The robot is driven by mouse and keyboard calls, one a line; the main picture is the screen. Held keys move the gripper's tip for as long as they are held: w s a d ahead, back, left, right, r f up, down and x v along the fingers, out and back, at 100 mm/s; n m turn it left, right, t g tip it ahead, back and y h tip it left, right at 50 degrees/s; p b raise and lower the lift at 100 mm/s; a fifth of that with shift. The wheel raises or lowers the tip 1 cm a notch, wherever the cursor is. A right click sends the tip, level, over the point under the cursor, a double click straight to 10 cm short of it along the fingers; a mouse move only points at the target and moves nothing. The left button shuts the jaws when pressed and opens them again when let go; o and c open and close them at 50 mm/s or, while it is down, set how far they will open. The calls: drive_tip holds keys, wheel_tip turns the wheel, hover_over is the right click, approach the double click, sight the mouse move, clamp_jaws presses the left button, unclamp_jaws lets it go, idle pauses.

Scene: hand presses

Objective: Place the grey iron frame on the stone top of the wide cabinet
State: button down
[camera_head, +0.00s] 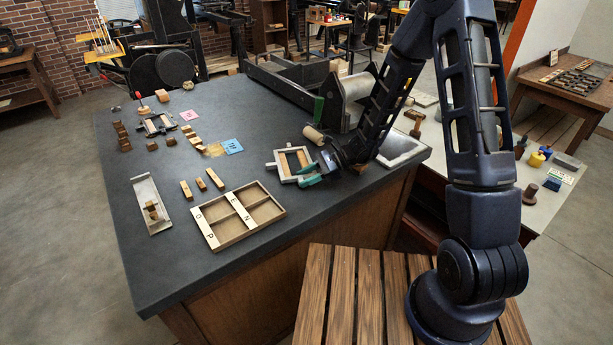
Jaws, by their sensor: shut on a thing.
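The grey iron frame (271,167) is a light grey rectangle with wooden pieces inside it. It is at the right part of the dark stone top (122,215) of the wide cabinet. My gripper (308,171) reaches in from the right, with its green-tipped fingers at the frame's right side, shut on it. The frame looks about level. I cannot tell whether it touches the stone or hangs just above it.
A wooden roller (314,135) and a press (340,95) are behind. A dark frame (151,130) lies farther left. Bare stone shows between them.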

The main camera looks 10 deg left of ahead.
drive_tip(key=shift+f, duration=0.5)
idle(0.4)
drive_tip(key=c, duration=0.8)
unclamp_jaws()
drive_tip(key=v, duration=1.1)
drive_tip(key=s+d+r+n+t+h, duration=0.3)
drive_tip(key=s+d+r+n+h, duration=0.1)
drive_tip(key=d+r, duration=0.4)
drive_tip(key=s+d+r+n+t+h, duration=0.3)
drive_tip(key=d+r, duration=0.6)
drive_tip(key=d, duration=0.3)
drive_tip(key=s+d+r+n+t+h, duration=0.3)
drive_tip(key=s+d+r+n+h, duration=0.2)
drive_tip(key=s+d+r, duration=0.3)
drive_tip(key=d+n, duration=0.1)
drive_tip(key=d, duration=0.1)
drive_tip(key=shift+s+d+r+t, duration=0.25)
drive_tip(key=shift+s+r+t, duration=0.1)
drive_tip(key=shift+t, duration=0.05)
